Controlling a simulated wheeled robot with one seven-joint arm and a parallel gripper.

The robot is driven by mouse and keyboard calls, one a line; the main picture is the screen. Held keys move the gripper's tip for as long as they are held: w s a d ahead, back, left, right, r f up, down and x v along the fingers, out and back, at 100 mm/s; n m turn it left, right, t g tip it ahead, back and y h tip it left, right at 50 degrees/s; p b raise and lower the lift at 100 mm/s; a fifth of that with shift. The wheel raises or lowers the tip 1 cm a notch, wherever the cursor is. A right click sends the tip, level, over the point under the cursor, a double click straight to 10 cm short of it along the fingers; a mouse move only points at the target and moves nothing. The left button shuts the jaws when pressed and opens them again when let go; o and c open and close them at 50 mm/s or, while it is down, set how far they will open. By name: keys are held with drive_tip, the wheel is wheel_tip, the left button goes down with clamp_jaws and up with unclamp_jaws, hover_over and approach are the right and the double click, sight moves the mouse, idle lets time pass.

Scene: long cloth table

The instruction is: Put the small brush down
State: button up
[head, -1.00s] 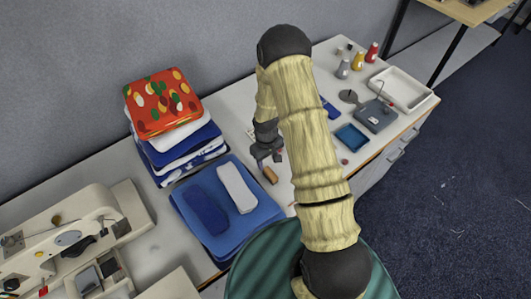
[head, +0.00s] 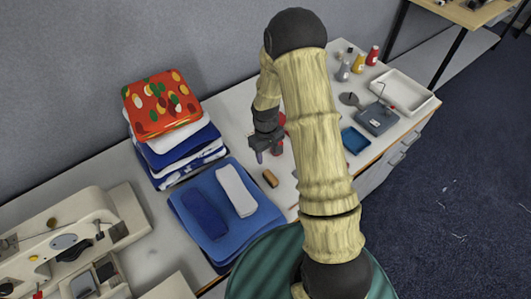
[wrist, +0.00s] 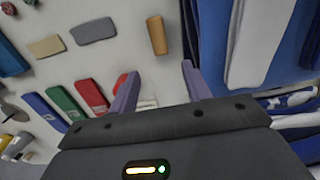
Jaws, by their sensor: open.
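A small tan-brown piece, which looks like the small brush (head: 270,178), lies on the pale table just right of the blue folded cloth. No bristles can be made out. It also shows in the wrist view (wrist: 157,35), beyond and between my fingertips, touching neither. My gripper (head: 267,155) is open and empty, a little above the table and just behind the brush in the head view. Its two purple fingers stand apart in the wrist view (wrist: 158,82).
The blue cloth (head: 268,215) bears a dark blue and a white strip. A folded stack (head: 165,105) stands behind it. A sewing machine (head: 70,240) is at left. A blue tray (head: 355,139), grey device (head: 378,118), white tray (head: 405,90) and bottles lie right.

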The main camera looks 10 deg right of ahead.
drive_tip(key=s+r+m+t, duration=0.1)
drive_tip(key=s+r+m, duration=0.1)
drive_tip(key=s+r, duration=0.5)
drive_tip(key=s+r+m+t, duration=0.2)
drive_tip(key=s+r, duration=0.6)
drive_tip(key=r, duration=0.6)
drive_tip(key=shift+d+m, duration=0.15)
drive_tip(key=shift+m, duration=0.15)
drive_tip(key=shift+o, duration=0.5)
drive_tip(key=n+g+b, duration=0.2)
drive_tip(key=n+b, duration=0.2)
drive_tip(key=b, duration=0.3)
hover_over(273, 176)
wheel_tip(273, 176, down, 17)
drive_tip(key=shift+n, duration=0.3)
wheel_tip(273, 176, down, 12)
drive_tip(key=shift+r, duration=0.1)
